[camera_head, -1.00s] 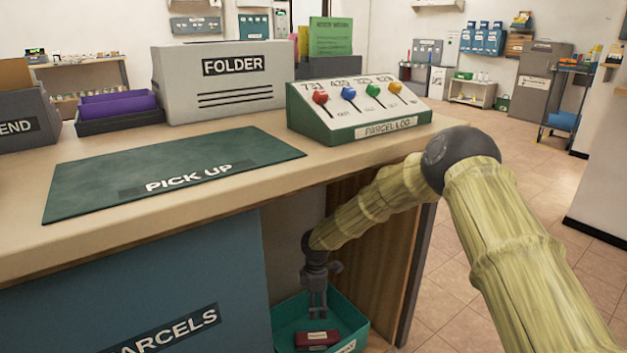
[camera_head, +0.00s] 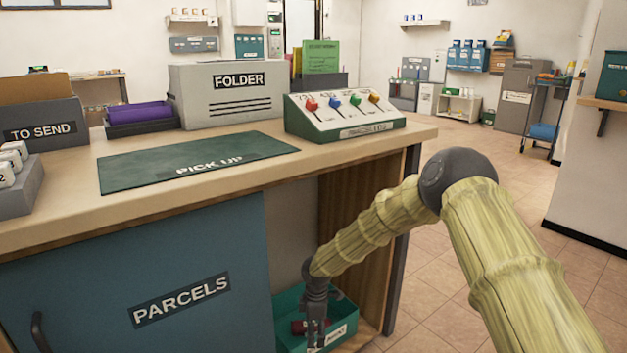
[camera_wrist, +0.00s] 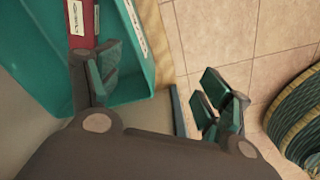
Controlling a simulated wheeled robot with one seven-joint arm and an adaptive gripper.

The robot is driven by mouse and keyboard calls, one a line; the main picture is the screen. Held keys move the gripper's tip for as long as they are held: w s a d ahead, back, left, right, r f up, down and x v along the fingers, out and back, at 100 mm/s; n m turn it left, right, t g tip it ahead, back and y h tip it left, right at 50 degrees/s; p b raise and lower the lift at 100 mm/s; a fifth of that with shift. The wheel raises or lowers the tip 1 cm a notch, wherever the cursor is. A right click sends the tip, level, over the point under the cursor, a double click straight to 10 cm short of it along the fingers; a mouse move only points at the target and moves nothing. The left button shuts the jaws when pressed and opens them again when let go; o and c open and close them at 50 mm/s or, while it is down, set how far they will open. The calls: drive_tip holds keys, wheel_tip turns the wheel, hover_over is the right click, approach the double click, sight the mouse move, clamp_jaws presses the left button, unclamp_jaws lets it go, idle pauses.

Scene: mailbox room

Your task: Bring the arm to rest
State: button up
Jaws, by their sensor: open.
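My gripper (camera_head: 318,318) is at the end of my arm, low in the open space under the counter (camera_head: 238,196). It is in front of and over the teal bin (camera_head: 350,326) there. In the wrist view my gripper (camera_wrist: 155,95) has its fingers wide apart with nothing between them. A dark red box (camera_head: 298,327) lies in the teal bin. In the wrist view the red box (camera_wrist: 83,22) shows beyond the left finger, inside the bin (camera_wrist: 50,75); the right finger is over the tiled floor.
The counter bears a green pick up mat (camera_head: 190,160), a panel with coloured levers (camera_head: 345,115) and a grey folder box (camera_head: 225,98). A blue PARCELS door (camera_head: 140,290) is left of the open space. Tiled floor (camera_head: 470,145) is free to the right.

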drive_tip(key=s+d+f+m+y+p, duration=0.1)
drive_tip(key=s+d+f+m, duration=0.3)
drive_tip(key=s, duration=0.6)
drive_tip(key=s+d+f+m+g+y, duration=0.1)
drive_tip(key=s+f+m, duration=0.1)
drive_tip(key=s+f, duration=0.5)
drive_tip(key=s+d+f+m+p, duration=0.1)
drive_tip(key=s+d+f+m, duration=0.2)
drive_tip(key=s, duration=0.9)
drive_tip(key=s+d+r+m+t+h, duration=0.1)
drive_tip(key=s+d+r+m, duration=0.1)
drive_tip(key=s+d+m, duration=0.65)
drive_tip(key=s+d+r+m+h, duration=0.15)
drive_tip(key=s+d, duration=0.45)
drive_tip(key=s, duration=0.7)
wheel_tip(320, 180, up, 39)
drive_tip(key=p, duration=3.9)
drive_tip(key=shift+w+a+f, duration=0.15)
drive_tip(key=shift+w, duration=0.25)
drive_tip(key=shift+c, duration=0.2)
